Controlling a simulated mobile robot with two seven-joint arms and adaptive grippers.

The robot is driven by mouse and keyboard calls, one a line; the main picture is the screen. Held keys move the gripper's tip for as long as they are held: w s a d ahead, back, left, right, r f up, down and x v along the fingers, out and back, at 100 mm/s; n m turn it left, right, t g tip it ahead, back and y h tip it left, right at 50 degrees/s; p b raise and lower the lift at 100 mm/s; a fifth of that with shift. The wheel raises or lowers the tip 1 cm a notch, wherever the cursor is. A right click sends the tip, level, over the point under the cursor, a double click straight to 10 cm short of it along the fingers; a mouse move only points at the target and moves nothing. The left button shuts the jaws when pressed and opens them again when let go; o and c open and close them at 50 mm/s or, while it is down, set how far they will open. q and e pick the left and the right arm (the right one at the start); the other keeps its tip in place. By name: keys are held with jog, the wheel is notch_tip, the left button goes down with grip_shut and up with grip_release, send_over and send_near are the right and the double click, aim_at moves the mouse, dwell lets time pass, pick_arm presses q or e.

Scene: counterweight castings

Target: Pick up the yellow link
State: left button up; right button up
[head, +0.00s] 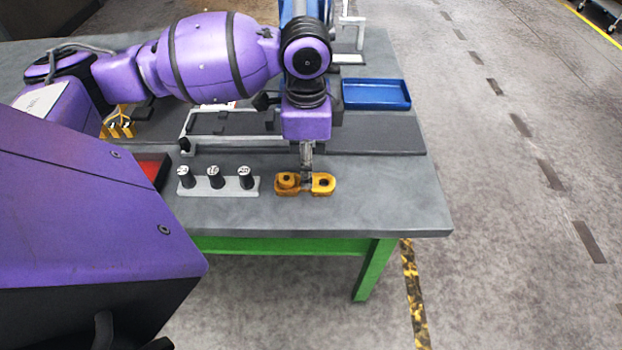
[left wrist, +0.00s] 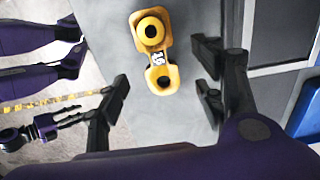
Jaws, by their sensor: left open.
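A pale holder (head: 215,188) with three dark pegs stands left of the link. A grey raised board (head: 385,135) and a blue tray (head: 376,94) lie behind. A red tray (head: 152,168) is at the left. The tabletop (head: 400,200) right of the link is clear.

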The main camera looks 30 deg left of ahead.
aim_at(318, 178)
pick_arm(q)
jog(key=shift+s+f, duration=0.2)
jog(key=shift+f, duration=0.15)
notch_tip(318, 178, down, 5)
jog(key=shift+w+r, duration=0.1)
jog(key=shift+c, duration=0.4)
grip_shut()
jog(key=shift+r, duration=0.1)
